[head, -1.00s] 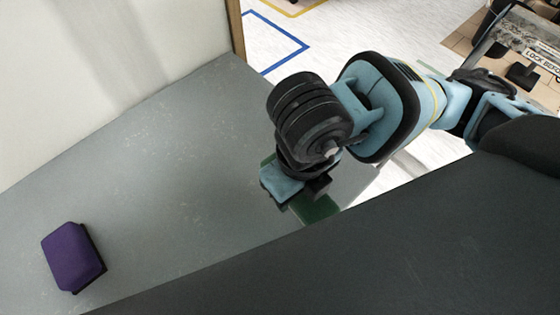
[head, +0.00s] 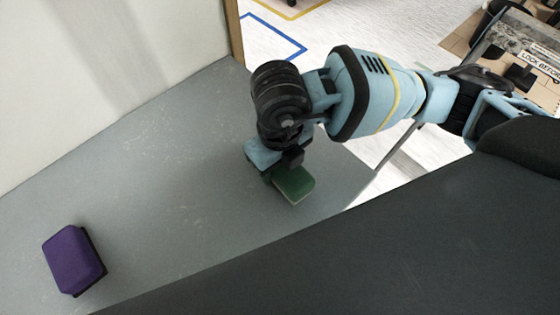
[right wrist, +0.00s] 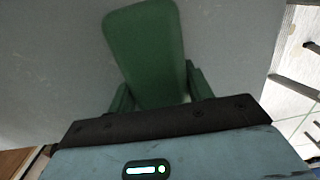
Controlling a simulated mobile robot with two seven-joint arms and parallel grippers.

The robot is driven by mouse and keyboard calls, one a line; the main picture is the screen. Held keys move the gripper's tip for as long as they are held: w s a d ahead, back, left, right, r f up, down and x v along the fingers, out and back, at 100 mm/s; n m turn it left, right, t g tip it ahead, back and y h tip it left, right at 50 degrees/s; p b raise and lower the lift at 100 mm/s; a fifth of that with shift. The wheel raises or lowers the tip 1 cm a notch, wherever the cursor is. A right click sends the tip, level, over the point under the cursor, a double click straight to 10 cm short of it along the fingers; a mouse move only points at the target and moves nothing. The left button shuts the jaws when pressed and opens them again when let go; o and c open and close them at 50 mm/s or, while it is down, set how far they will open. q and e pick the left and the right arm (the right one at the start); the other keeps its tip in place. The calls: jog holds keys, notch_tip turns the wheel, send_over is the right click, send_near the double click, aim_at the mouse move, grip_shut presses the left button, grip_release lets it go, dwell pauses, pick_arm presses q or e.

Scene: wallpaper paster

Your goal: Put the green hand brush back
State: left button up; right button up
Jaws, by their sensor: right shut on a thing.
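The green hand brush (head: 294,184) is in the head view, over the right part of the grey table (head: 150,150). My right gripper (head: 284,168) is shut on the brush. In the right wrist view the brush (right wrist: 147,45) sticks out forward between the two fingers (right wrist: 160,92). Part of the brush is hidden by the gripper in the head view. I cannot tell whether its underside touches the table. My left gripper is not in view.
A purple block-shaped object with a dark base (head: 73,260) lies on the table at the lower left. A white wall (head: 110,70) borders the table at the back. The table between the purple object and the brush is clear. The table ends at the right, with floor beyond.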

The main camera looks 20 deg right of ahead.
jog(key=shift+f, duration=0.3)
jog(key=o, duration=1)
jog(key=shift+r, duration=0.1)
jog(key=r, duration=0.7)
jog(key=shift+w+a+r, duration=0.25)
jog(key=shift+w+r, duration=0.1)
jog(key=shift+r, duration=0.05)
